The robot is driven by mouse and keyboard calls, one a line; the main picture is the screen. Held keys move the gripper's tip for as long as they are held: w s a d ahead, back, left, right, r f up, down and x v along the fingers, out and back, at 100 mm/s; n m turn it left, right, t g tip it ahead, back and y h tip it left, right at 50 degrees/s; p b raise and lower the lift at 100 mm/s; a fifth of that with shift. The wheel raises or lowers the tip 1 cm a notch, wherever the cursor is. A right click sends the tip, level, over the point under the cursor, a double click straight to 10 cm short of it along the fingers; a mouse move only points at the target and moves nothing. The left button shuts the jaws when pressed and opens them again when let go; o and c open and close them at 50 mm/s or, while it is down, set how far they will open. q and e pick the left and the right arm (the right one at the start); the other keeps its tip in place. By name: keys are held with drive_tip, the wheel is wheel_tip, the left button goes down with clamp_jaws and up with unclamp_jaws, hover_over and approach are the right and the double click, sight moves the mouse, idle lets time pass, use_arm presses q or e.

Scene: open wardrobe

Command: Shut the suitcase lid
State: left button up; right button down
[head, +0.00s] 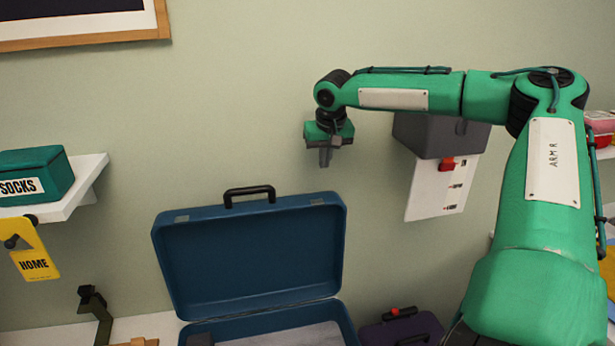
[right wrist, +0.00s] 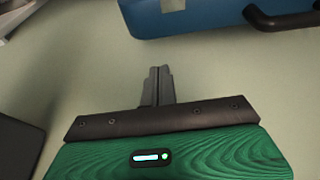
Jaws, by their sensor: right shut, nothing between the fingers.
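A blue suitcase stands open in the lower middle of the head view, its lid (head: 255,252) raised and leaning back near the wall. The black handle (head: 249,192) is on the lid's top edge. The suitcase base (head: 340,318) is cut off by the bottom of the picture. My left gripper does not show.
A white shelf (head: 75,198) with a green SOCKS box (head: 35,176) is at the left, a yellow HOME tag (head: 34,262) below it. A dark grey box (head: 440,135) and a white panel (head: 437,190) are right of my gripper. A purple case (head: 400,330) stands right of the suitcase.

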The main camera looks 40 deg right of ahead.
sight(325, 192)
drive_tip(key=shift+s+d+f+p, duration=0.1)
drive_tip(key=shift+s+f+p, duration=0.1)
drive_tip(key=shift+f, duration=0.2)
drive_tip(key=shift+s+f+p, duration=0.1)
drive_tip(key=shift+f+p, duration=0.1)
drive_tip(key=shift+f, duration=0.2)
drive_tip(key=x, duration=0.2)
drive_tip(key=shift+w+f+p, duration=0.1)
drive_tip(key=shift+f+p, duration=0.2)
drive_tip(key=shift+p, duration=0.05)
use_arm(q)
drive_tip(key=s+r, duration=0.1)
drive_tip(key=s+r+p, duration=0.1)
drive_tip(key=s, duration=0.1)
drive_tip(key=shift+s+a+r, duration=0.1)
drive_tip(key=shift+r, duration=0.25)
use_arm(e)
drive_tip(key=x, duration=0.5)
drive_tip(key=shift+w+d+f, duration=0.1)
drive_tip(key=shift+w, duration=0.05)
